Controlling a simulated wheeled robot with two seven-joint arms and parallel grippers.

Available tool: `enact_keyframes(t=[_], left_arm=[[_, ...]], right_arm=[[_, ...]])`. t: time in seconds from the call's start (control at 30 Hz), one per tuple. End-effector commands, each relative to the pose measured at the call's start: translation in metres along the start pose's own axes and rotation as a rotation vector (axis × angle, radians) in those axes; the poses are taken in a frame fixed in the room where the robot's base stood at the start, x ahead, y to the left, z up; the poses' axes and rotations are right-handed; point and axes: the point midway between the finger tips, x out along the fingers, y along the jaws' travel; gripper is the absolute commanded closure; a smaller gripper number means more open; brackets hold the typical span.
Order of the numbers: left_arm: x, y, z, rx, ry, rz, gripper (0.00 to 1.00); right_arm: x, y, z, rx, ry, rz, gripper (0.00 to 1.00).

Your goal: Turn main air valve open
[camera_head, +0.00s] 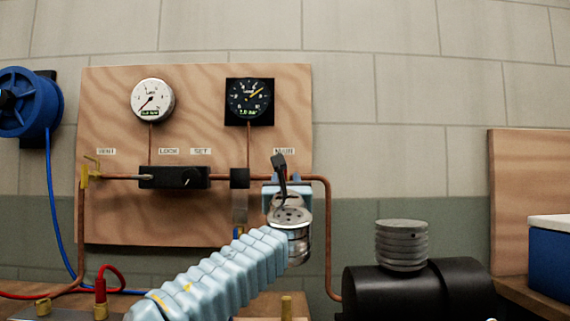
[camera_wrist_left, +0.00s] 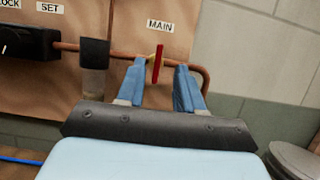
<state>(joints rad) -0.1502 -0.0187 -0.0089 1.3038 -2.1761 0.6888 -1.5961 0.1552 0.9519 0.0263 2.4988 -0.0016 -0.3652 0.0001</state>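The main air valve has a red handle (camera_wrist_left: 158,63) standing upright, seen edge-on under the MAIN label (camera_wrist_left: 160,26) in the left wrist view. A small yellowish piece shows beside it on the copper pipe. My left gripper (camera_wrist_left: 160,80) is open, its two blue fingers on either side of the handle with a gap showing on each side. In the head view my left gripper (camera_head: 286,188) is in front of the pipe below the MAIN label (camera_head: 284,151) and hides the valve. My right gripper is not in view.
The wooden panel (camera_head: 110,215) carries a white gauge (camera_head: 152,99), a black gauge (camera_head: 249,100) and a black regulator block (camera_head: 174,177). A yellow valve handle (camera_head: 91,168) is at left. A blue hose reel (camera_head: 30,103) hangs left.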

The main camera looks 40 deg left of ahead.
Motion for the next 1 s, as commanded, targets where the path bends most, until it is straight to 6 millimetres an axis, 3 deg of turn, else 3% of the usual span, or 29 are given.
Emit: enact_keyframes(t=[0.03, 0.2, 0.4, 0.83, 1.0], left_arm=[[0.015, 0.000, 0.004, 0.003, 0.002, 0.003, 0.64], [0.055, -0.001, 0.004, 0.004, 0.001, 0.001, 0.64], [0.087, 0.000, 0.003, 0.001, 0.001, 0.001, 0.64], [0.097, 0.000, -0.001, 0.000, 0.001, -0.001, 0.64], [0.097, 0.000, 0.000, 0.000, 0.001, -0.001, 0.88]], right_arm=[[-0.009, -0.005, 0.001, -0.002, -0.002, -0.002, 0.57], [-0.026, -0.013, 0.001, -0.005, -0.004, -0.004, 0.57], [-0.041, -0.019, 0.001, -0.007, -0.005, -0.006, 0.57], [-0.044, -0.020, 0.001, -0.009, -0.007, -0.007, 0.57], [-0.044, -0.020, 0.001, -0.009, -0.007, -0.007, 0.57]])
